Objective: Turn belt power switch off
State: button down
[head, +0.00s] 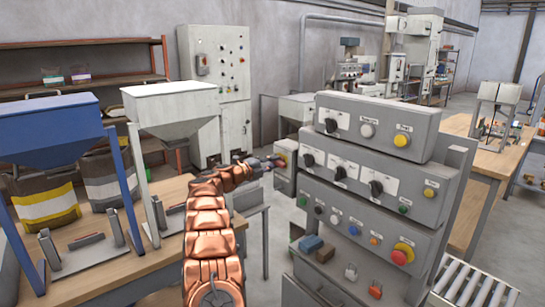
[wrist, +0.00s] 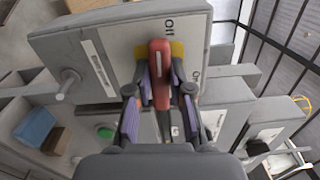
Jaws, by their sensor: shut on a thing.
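The belt power switch has a red handle (wrist: 160,78) with a pale stripe, on a yellow plate (wrist: 177,50) fixed to a grey box face. My gripper (wrist: 160,95) is shut on this handle, a finger on each side. The handle lies along the picture's vertical, its far end towards an upper label that appears to read OFF. Another label, probably ON, is to its right. In the head view my gripper (head: 275,162) is at the left side of the control panel (head: 365,180), where the handle is too small to make out.
The panel carries several knobs and buttons, including a red button (head: 401,254). In the wrist view a round grey knob (wrist: 69,80) is left of the handle. A workbench with a blue hopper (head: 50,125) and a white hopper (head: 170,105) stands left.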

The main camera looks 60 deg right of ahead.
jog(key=shift+s+n+p, duration=0.1)
jog(key=shift+n+p, duration=0.25)
jog(key=shift+n, duration=0.15)
jog(key=c, duration=1)
grip_release()
jog(key=shift+d, duration=0.1)
jog(key=shift+c, duration=0.2)
jog(key=v, duration=1.2)
